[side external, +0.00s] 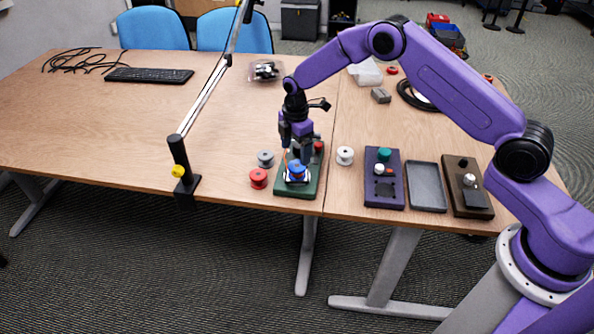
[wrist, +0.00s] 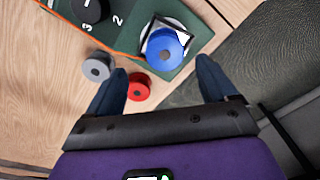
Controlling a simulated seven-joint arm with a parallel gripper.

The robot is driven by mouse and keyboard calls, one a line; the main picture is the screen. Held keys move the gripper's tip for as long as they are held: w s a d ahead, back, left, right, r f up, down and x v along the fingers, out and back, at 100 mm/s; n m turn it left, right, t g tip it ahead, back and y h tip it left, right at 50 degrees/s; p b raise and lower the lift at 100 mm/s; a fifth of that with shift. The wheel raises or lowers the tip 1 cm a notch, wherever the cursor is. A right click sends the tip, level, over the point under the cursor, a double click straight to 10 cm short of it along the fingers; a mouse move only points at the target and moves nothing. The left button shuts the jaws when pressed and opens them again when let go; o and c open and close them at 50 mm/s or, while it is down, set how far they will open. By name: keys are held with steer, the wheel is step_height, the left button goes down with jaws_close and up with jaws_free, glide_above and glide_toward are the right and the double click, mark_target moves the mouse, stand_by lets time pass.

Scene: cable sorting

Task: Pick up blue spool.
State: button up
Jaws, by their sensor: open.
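The blue spool (side external: 296,172) sits on a white-and-black square patch at the front end of a green board (side external: 299,192). My gripper (side external: 299,153) hangs pointing down over the board, just behind and above the spool in the side view. In the wrist view my gripper (wrist: 160,66) has its two dark blue fingers spread wide and empty, with the spool just beyond the space between the tips. I cannot tell the exact height gap.
A red spool (side external: 258,178) and a grey spool (side external: 265,159) stand left of the board. A white spool (side external: 345,155) stands to its right. A purple board (side external: 384,190), a grey tray (side external: 427,187) and a brown board (side external: 466,197) lie farther right. An orange cable (wrist: 98,43) crosses the board.

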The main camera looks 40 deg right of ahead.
mark_target(296, 166)
steer(key=f, duration=0.3)
steer(key=shift+s+f, duration=0.3)
steer(key=shift+s, duration=0.05)
steer(key=shift+a+f, duration=0.1)
steer(key=shift+f, duration=0.55)
steer(key=c, duration=1.2)
